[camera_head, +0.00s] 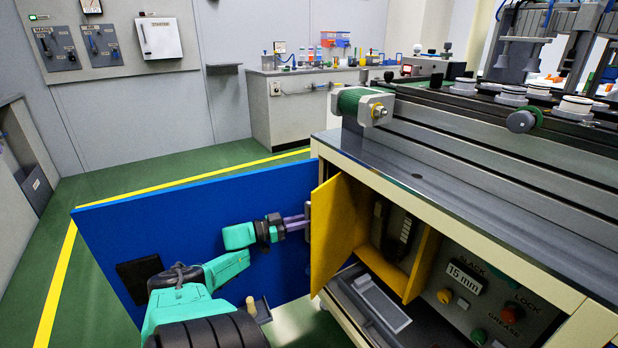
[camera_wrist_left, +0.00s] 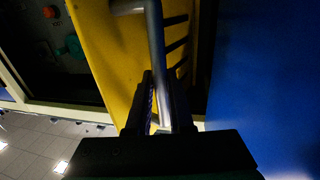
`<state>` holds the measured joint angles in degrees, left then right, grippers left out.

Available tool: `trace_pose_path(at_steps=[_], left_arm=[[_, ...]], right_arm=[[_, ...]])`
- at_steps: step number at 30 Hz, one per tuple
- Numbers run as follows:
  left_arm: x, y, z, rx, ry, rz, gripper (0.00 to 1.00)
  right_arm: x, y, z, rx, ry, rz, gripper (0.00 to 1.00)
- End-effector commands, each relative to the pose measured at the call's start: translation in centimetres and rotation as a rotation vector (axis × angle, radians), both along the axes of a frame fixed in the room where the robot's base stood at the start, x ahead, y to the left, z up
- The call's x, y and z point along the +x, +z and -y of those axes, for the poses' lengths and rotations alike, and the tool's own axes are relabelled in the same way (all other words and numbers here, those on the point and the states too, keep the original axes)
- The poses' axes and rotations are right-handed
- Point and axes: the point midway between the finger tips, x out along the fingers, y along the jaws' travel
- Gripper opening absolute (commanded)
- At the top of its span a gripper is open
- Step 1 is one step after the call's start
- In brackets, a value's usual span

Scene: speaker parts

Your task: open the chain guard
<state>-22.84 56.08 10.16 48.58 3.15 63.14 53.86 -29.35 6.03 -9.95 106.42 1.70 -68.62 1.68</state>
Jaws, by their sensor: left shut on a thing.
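The yellow chain guard (camera_head: 337,228) is hinged in the open cabinet under the conveyor. It stands swung outward, and a dark recess shows to its right. In the left wrist view the guard (camera_wrist_left: 105,45) has dark slots and a grey bar handle (camera_wrist_left: 156,50). My left gripper (camera_head: 302,223) is shut on this handle at the guard's outer side. In the left wrist view its fingers (camera_wrist_left: 160,110) lie on both sides of the bar. The handle is a small grey piece in the head view (camera_head: 308,217). My right gripper is not in view.
A blue door (camera_head: 200,215) stands wide open behind my left arm, close to it. Right of the recess is a panel (camera_head: 480,305) with a "15 mm" display, knobs and a LOCK label. A grey tray (camera_head: 382,303) lies at the cabinet bottom. The conveyor bench (camera_head: 450,185) is above.

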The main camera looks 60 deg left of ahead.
Motion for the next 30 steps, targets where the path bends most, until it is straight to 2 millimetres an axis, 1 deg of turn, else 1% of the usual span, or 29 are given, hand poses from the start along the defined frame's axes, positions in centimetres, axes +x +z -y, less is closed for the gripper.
trace_pose_path(at_steps=[10,11,12,13,20,23,24,26,30], left_arm=[[0.0,0.0,0.0,0.000,0.001,-0.001,0.00],[0.0,0.0,0.0,0.000,0.001,-0.001,0.31],[0.0,0.0,0.0,0.000,0.001,-0.001,0.46],[0.0,0.0,0.0,0.000,0.001,-0.001,0.50],[0.0,0.0,0.0,0.000,0.000,-0.001,0.50],[-0.3,0.0,-0.1,-0.001,0.000,-0.001,0.50],[-0.8,0.1,-0.2,-0.001,0.001,-0.002,0.50],[-1.8,0.1,-0.4,-0.001,0.002,-0.004,0.50],[-4.9,0.1,-1.0,-0.001,0.002,-0.005,0.50]], right_arm=[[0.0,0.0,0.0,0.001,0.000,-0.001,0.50],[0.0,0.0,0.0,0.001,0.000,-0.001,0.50],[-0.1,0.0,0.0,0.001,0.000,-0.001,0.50],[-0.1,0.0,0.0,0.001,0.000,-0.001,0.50],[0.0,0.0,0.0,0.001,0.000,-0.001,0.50],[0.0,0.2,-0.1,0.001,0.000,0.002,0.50],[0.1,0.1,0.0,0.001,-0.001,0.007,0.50],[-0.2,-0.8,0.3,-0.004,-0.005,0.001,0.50],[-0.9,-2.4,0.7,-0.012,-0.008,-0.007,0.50]])
